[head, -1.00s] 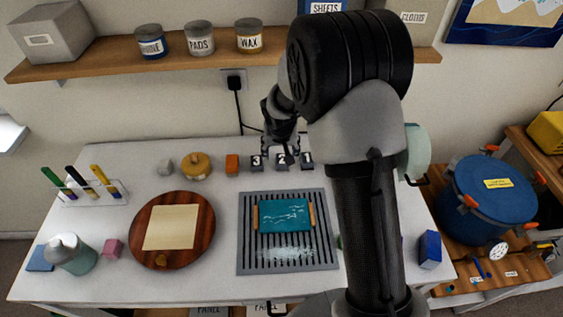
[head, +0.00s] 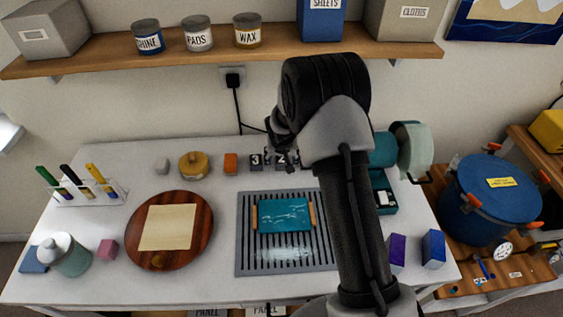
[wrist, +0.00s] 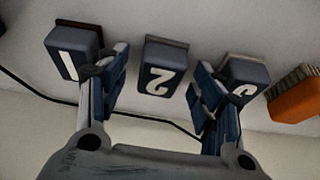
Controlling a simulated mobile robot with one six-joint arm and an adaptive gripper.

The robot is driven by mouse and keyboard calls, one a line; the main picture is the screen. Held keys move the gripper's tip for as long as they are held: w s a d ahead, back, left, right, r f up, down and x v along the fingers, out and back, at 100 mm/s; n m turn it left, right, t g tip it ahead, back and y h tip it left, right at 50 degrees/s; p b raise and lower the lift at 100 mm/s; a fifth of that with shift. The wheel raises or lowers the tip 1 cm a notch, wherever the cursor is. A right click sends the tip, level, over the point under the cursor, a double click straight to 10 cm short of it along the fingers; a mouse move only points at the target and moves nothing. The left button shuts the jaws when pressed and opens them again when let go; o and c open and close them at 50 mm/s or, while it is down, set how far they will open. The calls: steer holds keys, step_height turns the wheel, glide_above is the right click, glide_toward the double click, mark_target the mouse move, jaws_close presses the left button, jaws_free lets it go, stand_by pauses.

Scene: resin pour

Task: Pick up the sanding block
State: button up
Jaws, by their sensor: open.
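Dark blue-grey blocks numbered 1, 2 and 3, each with a thin layer on its far side, look like sanding blocks; I cannot tell which one is meant. In the wrist view, block 1 (wrist: 75,52) is at left, block 2 (wrist: 165,70) in the middle and block 3 (wrist: 246,80) at right. My gripper (wrist: 159,82) is open and empty, with block 2 framed between its fingers and a gap on both sides. In the head view my gripper (head: 281,138) is near the row, where block 3 (head: 256,162) shows and my arm partly covers the others.
An orange brush-like block (head: 231,164) is left of block 3, then a yellow round pot (head: 194,165). In front are a slotted grey tray (head: 246,255) with a teal board (head: 284,214) and a round wooden board (head: 204,220). A shelf (head: 100,65) hangs behind.

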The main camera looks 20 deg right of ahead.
mark_target(282, 159)
steer(key=shift+c, duration=0.5)
steer(key=c, duration=1.1)
step_height(282, 159, up, 10)
steer(key=p, duration=0.2)
steer(key=shift+p, duration=0.3)
steer(key=o, duration=0.5)
steer(key=c, duration=0.4)
steer(key=shift+o, duration=0.2)
